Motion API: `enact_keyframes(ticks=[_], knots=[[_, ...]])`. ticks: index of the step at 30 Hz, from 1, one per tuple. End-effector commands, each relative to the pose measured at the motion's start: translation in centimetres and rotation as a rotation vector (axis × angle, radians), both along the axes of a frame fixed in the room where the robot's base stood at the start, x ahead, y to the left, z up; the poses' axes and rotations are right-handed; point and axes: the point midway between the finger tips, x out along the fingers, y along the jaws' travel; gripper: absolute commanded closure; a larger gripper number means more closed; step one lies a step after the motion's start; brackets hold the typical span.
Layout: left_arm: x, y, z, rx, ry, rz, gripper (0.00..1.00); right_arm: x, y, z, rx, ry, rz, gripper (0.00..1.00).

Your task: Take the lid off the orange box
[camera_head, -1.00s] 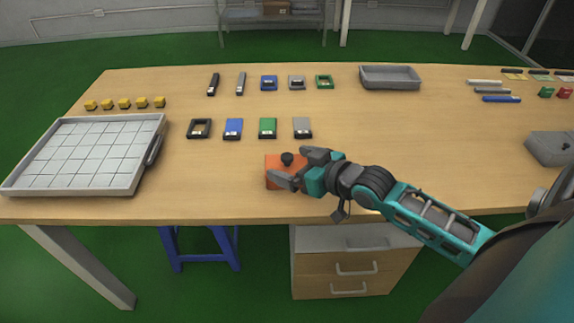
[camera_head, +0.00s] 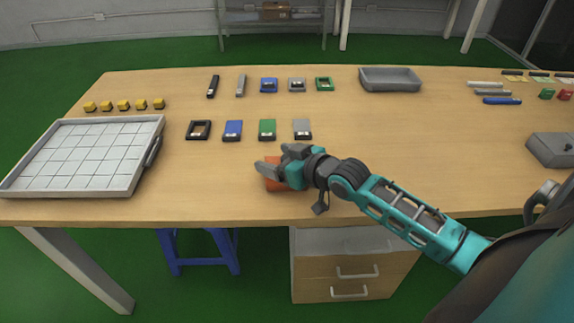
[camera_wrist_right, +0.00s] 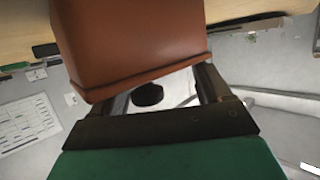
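The orange box (camera_head: 289,184) stands near the front edge of the table. My right gripper (camera_head: 281,161) is over its top and hides most of it, including the lid knob. In the right wrist view the box (camera_wrist_right: 125,40) fills the upper middle, with the lid's rim (camera_wrist_right: 150,78) along its lower edge. The black knob (camera_wrist_right: 148,95) shows in the gap between the two fingers of the right gripper (camera_wrist_right: 162,92). The fingers are spread, with visible space around the knob. My left gripper is not in view.
A white gridded tray (camera_head: 145,170) lies on the left of the table. Several small coloured frames and blocks stand behind the box, with a grey bin (camera_head: 391,84) further back. A grey box (camera_head: 550,150) is at the right. The table around the orange box is clear.

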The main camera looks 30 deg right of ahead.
Motion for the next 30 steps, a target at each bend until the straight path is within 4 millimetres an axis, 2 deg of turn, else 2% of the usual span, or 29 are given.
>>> enact_keyframes(ticks=[2, 22, 30], knots=[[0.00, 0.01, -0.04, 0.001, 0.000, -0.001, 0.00, -0.04, -0.01, -0.10, -0.001, 0.003, 0.000, 0.33], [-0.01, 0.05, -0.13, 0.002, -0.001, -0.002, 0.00, -0.27, 0.03, -0.74, -0.002, 0.019, 0.000, 0.97], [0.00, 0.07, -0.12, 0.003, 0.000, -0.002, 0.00, -0.32, 0.09, -0.75, -0.001, 0.020, 0.002, 0.99]])
